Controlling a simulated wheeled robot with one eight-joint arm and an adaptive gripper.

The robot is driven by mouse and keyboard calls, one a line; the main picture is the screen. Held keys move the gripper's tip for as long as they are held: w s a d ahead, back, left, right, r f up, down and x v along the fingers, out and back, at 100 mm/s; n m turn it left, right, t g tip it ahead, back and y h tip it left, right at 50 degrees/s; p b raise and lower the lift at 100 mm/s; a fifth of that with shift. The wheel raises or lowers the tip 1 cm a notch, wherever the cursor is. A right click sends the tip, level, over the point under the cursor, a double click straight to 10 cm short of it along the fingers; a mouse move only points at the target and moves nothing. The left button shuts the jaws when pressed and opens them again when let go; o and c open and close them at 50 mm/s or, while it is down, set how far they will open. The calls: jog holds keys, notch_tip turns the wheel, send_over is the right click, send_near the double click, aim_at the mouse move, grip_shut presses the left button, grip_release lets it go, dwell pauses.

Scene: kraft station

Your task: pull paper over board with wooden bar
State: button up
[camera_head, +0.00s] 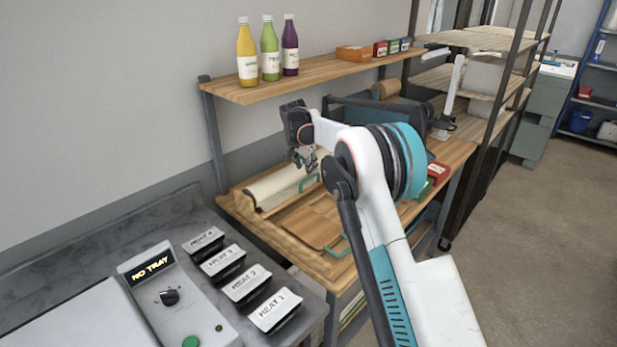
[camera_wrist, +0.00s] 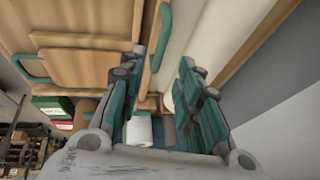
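My gripper (camera_head: 305,160) hangs over the back of the wooden bench, above the paper. In the wrist view its two teal fingers stand apart, open, with nothing clearly held between them (camera_wrist: 164,58). The cream paper (camera_head: 278,188) lies along the wall side; it also shows in the wrist view (camera_wrist: 196,35). The wooden bar (camera_wrist: 148,75) runs along the paper's near edge with a teal handle (camera_wrist: 161,36), just by the fingertips. The wooden board (camera_head: 312,222) lies flat in front, with a teal handle (camera_head: 341,247). I cannot tell whether the fingers touch the bar.
A shelf (camera_head: 310,75) with bottles (camera_head: 270,50) and small boxes hangs above the bench. Red and green boxes (camera_head: 436,173) stand at the bench's right. A grey counter with a heat panel (camera_head: 165,297) is at lower left. The board's top is clear.

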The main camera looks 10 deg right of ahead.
aim_at(309, 179)
jog(key=b+x, duration=0.1)
jog(key=x, duration=0.5)
jog(key=shift+w+d+f, duration=0.1)
jog(key=shift+w+f, duration=0.05)
jog(key=shift+f, duration=0.25)
grip_shut()
